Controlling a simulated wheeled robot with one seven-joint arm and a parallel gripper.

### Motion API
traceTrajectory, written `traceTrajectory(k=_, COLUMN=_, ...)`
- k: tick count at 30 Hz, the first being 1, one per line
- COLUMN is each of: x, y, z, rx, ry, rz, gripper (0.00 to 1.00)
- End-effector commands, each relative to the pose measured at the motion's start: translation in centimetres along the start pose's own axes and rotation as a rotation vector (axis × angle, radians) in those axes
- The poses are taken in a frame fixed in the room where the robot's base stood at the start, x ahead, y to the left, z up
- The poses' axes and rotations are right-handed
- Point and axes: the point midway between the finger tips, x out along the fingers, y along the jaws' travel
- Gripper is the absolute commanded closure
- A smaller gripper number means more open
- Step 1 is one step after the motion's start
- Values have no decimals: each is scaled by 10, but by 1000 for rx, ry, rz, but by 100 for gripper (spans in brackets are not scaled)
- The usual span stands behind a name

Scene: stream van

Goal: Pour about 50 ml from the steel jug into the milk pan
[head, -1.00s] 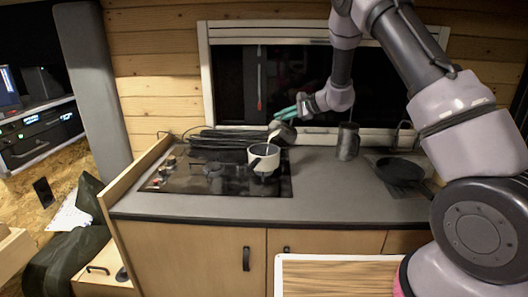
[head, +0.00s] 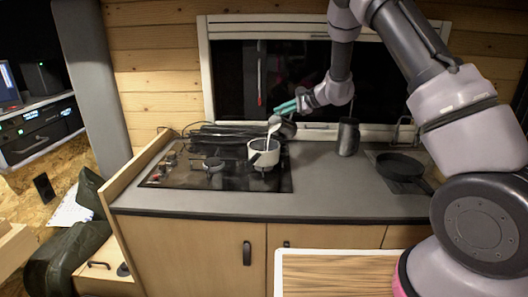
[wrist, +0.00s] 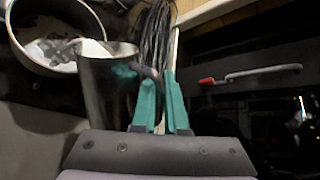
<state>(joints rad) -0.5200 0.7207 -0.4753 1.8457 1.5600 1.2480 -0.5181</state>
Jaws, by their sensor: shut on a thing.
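The milk pan (head: 257,152), pale outside with a dark handle, stands on the hob. My gripper (head: 287,106) is shut on the steel jug (head: 288,129) and holds it tilted over the right side of the pan. White liquid shows at the jug's lip, and a thin pale streak runs from there down into the pan. In the wrist view the jug (wrist: 108,92) is beside the teal fingers (wrist: 160,105), with white at its mouth. The pan (wrist: 20,50) is beyond it, with white liquid on its bottom. The level in the jug is unclear.
A dark grey cylindrical vessel (head: 348,138) stands on the counter to the right. A black frying pan (head: 400,166) is further right. A bundle of dark cables (head: 215,134) lies behind the hob (head: 205,180), below the window. The counter front is clear.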

Motion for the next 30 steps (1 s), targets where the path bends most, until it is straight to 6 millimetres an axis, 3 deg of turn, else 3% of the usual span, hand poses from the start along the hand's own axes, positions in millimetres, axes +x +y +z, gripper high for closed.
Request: traceTrajectory(k=30, x=-1, y=-2, z=6, rx=-53, ry=33, rz=-1, gripper=100)
